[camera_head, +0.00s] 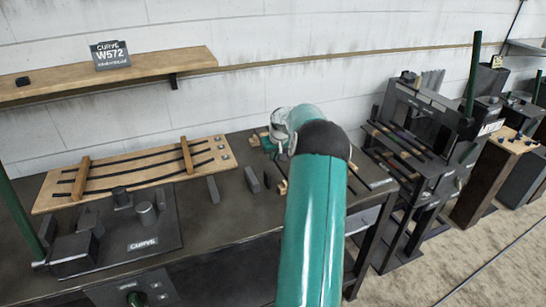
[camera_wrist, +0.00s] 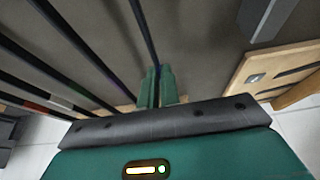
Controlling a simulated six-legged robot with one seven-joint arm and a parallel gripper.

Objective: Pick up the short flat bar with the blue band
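Several dark bars lie side by side in the left of the wrist view. One of them has a red and white band (camera_wrist: 38,98). A separate thin dark bar (camera_wrist: 142,25) runs from the top of the wrist view to my gripper (camera_wrist: 157,72) and has a faint bluish tint near the fingertips. I cannot make out a clear blue band. The two green fingers are close together over this bar. Whether they touch it is too small to tell.
A wooden board with curved dark strips (camera_head: 140,170) and a grey CURVE fixture (camera_head: 140,228) stand on the left of the dark table (camera_head: 215,222). Grey blocks (camera_head: 252,180) lie near my arm. A black rack (camera_head: 415,130) stands at right. A wall shelf (camera_head: 130,72) is behind.

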